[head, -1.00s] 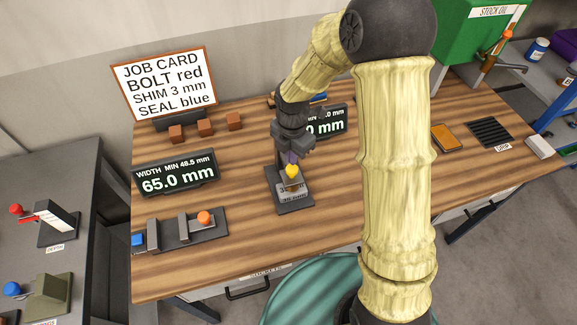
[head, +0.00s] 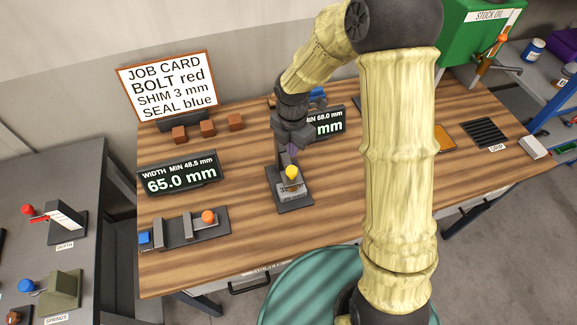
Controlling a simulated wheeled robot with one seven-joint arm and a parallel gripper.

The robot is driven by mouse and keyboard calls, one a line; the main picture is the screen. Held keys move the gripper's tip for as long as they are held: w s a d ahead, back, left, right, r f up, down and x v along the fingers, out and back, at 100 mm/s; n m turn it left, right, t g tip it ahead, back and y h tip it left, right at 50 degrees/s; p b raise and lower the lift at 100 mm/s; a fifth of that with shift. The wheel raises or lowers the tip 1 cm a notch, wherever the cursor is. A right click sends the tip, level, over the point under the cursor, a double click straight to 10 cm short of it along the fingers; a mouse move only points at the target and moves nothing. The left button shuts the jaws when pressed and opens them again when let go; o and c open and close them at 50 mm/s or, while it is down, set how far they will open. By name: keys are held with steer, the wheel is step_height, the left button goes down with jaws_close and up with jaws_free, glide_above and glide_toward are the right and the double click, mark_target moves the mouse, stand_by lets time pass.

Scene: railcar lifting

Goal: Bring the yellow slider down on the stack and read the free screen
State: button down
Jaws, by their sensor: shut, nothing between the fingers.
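The yellow slider's knob (head: 291,172) shows on the upright gauge in the middle of the bench. It sits low, just above a small stack (head: 291,186) on the dark gauge base (head: 294,203). Whether the slider touches the stack is too small to tell. My gripper (head: 292,153) is shut and empty, just above the knob, apparently apart from it. The gauge's screen (head: 328,121) stands behind, with its left part hidden by my gripper; "MIN 68.0 mm" and "mm" show. The other screen (head: 179,175) at left is uncovered and reads WIDTH, MIN 48.5 mm, 65.0 mm.
A second gauge with an orange knob (head: 208,217) stands at the bench's front left. The job card (head: 167,85) stands at the back, with brown blocks (head: 207,128) before it. My arm covers the bench right of centre. A grey side table (head: 72,168) is at left.

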step_height(320, 180, up, 2)
steer(key=shift+r+p, duration=0.25)
steer(key=shift+p, duration=0.65)
steer(key=shift+d, duration=0.1)
steer(key=s+d+m+t+b, duration=0.2)
steer(key=s+d+m+b, duration=0.6)
steer(key=m, duration=1.9)
steer(key=s+d, duration=0.4)
steer(key=d, duration=0.1)
steer(key=shift+s+d+f+t+b, duration=0.2)
steer(key=shift+s+t+b, duration=0.1)
steer(key=shift+b, duration=0.1)
